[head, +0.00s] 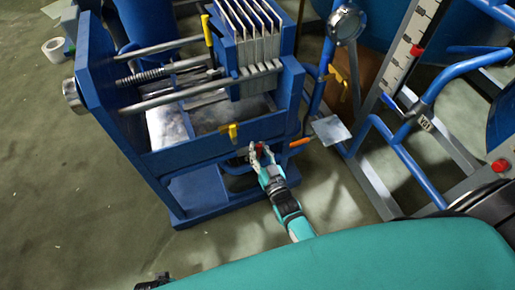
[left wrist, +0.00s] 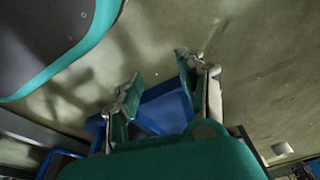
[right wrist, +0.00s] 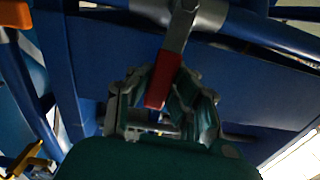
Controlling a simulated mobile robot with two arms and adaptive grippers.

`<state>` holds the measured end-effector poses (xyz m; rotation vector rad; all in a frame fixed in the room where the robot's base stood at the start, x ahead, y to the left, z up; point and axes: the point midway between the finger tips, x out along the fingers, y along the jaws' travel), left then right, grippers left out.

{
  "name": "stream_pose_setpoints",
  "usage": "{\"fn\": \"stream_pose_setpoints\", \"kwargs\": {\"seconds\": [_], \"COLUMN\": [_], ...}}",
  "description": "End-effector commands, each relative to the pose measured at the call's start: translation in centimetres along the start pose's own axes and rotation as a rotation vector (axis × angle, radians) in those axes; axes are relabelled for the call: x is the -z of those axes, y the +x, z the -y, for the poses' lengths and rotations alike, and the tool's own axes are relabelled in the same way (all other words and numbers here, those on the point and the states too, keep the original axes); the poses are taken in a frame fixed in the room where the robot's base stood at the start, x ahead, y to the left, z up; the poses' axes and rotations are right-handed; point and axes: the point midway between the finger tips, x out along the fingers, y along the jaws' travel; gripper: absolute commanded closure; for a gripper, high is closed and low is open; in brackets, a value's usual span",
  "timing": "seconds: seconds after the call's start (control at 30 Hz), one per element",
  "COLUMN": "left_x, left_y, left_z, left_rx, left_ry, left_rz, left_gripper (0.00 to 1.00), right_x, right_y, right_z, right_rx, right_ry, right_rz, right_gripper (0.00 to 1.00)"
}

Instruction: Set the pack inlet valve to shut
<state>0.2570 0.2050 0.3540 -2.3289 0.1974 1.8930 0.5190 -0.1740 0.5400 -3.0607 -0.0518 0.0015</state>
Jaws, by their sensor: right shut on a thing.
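A red-handled valve lever (right wrist: 162,82) hangs from a grey metal stem on blue pipework in the right wrist view. My right gripper (right wrist: 165,98) is shut on this red handle, with a finger on each side. In the head view, my right gripper (head: 262,150) is at the front of the blue filter-press frame (head: 190,150), and only a little red shows between its fingers. No label shows that names this valve as the pack inlet. My left gripper (left wrist: 162,75) is open and empty, above the floor in the left wrist view.
An orange lever (head: 300,142) is just right of the right gripper, beside a small grey plate (head: 330,130). Yellow levers (head: 233,132) sit on and near the frame. Blue pipe rails and a level gauge (head: 408,60) stand at right.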

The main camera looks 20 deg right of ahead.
Motion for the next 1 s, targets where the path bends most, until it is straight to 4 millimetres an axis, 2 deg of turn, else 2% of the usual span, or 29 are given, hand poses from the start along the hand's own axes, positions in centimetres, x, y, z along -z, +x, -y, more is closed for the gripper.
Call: {"fn": "stream_pose_setpoints", "kwargs": {"seconds": [0.3, 0.77, 0.8, 1.0], "left_x": [-0.67, -0.75, -0.75, -0.74], "left_y": [0.78, 0.88, 0.88, 0.87], "left_z": [-0.05, 0.0, 0.0, 0.0], "left_rx": [-0.001, 0.0, 0.0, 0.0], "left_ry": [0.001, 0.002, 0.002, 0.001], "left_rz": [0.005, 0.006, 0.006, 0.006], "left_gripper": [0.6, 0.6, 0.6, 0.6], "right_x": [-0.34, -0.42, -0.42, -0.22], "right_y": [-0.23, -0.26, -0.26, -0.15], "right_z": [-0.18, -0.17, -0.17, -0.18], "right_rx": [0.001, 0.003, 0.003, 0.002], "right_ry": [-0.088, -0.105, -0.105, -0.1], "right_rz": [0.009, 0.01, 0.01, 0.006], "right_gripper": [1.0, 1.0, 0.8, 0.56]}}
